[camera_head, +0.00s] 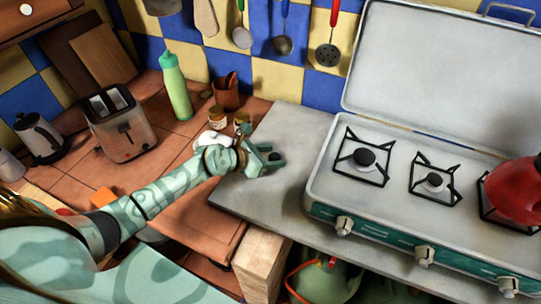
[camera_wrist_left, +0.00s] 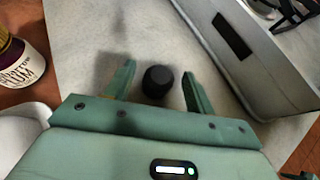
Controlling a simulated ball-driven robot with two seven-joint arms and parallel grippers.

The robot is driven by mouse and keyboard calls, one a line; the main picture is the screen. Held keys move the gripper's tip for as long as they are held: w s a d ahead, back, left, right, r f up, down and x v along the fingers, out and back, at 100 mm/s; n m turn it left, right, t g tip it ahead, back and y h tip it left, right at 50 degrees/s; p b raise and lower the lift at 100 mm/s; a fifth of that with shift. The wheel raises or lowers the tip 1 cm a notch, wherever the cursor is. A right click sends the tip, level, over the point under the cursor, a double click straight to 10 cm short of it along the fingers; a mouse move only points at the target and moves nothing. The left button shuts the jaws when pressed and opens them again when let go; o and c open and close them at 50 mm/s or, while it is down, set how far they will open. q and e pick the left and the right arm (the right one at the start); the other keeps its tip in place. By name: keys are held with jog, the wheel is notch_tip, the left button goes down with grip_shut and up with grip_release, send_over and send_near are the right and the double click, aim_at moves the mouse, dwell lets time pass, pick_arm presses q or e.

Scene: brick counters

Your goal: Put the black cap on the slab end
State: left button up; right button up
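The black cap (camera_wrist_left: 157,82) shows in the left wrist view between the two fingers of my left gripper (camera_wrist_left: 159,85), with a gap on each side. It stands over the left end of the pale grey slab (camera_wrist_left: 100,25); whether its underside touches the slab is hidden. In the head view the cap (camera_head: 275,156) is a small dark spot at my left gripper (camera_head: 268,160), partly covered by the fingers. The gripper is low over the slab end (camera_head: 290,120), left of the stove. The gripper is open. My right gripper is not in view.
A camping stove (camera_head: 330,190) with raised lid and red kettle (camera_head: 515,190) stands right of the gripper. Small jars (camera_head: 217,117), a brown cup (camera_head: 227,92), a green bottle (camera_head: 176,88) and a toaster (camera_head: 122,125) stand on the tiled counter to the left.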

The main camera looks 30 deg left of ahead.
pick_arm(q)
jog(key=shift+r, duration=0.1)
jog(key=shift+r, duration=0.2)
jog(key=p+v, duration=0.3)
jog(key=v, duration=0.8)
jog(key=shift+s+a+r, duration=0.1)
jog(key=shift+s+a, duration=0.15)
jog(key=shift+s, duration=0.05)
